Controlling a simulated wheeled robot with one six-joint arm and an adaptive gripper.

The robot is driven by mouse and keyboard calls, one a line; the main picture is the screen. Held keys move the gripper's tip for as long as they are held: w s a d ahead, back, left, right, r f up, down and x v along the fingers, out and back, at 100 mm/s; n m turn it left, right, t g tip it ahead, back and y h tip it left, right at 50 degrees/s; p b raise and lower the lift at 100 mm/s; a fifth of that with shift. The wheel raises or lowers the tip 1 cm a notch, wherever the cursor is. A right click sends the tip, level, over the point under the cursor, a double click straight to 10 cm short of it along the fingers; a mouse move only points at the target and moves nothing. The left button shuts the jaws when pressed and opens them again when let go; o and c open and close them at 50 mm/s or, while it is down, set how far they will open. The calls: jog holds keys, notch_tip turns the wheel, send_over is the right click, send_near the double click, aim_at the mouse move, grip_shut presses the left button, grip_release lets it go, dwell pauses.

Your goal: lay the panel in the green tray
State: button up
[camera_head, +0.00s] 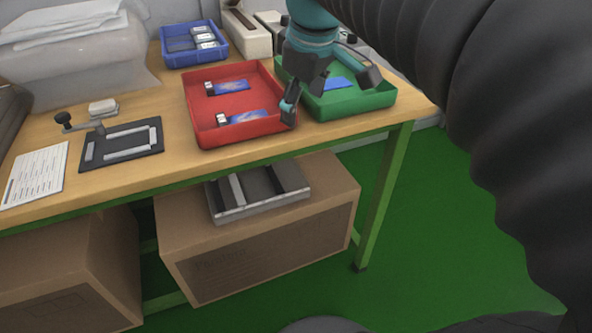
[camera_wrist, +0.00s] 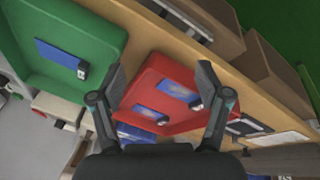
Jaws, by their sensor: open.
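The green tray (camera_head: 352,105) stands at the right end of the table, with one blue panel (camera_head: 340,83) lying in it. In the wrist view the green tray (camera_wrist: 104,36) is at the upper left, and its panel (camera_wrist: 58,53) lies flat with a small dark connector at one end. The red tray (camera_head: 262,138) beside it holds two panels, a rear one (camera_head: 232,86) and a front one (camera_head: 246,117). My gripper (camera_head: 330,92) is open and empty above the neighbouring sides of the two trays. It partly hides the green tray in the head view.
A blue bin (camera_head: 180,62) with several small items stands behind the red tray. A black fixture (camera_head: 120,145) with a knobbed lever and a paper sheet (camera_head: 35,177) lie at left. Cardboard boxes (camera_head: 265,250) stand below the table. Bare tabletop lies between fixture and red tray.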

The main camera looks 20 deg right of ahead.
jog(key=s+a+f+m+t, duration=0.2)
jog(key=s+f+m, duration=0.5)
jog(key=s+f, duration=0.4)
notch_tip(320, 180, down, 3)
jog(key=shift+s+a+f, duration=0.1)
jog(key=shift+s+a, duration=0.3)
jog(key=shift+a, duration=0.3)
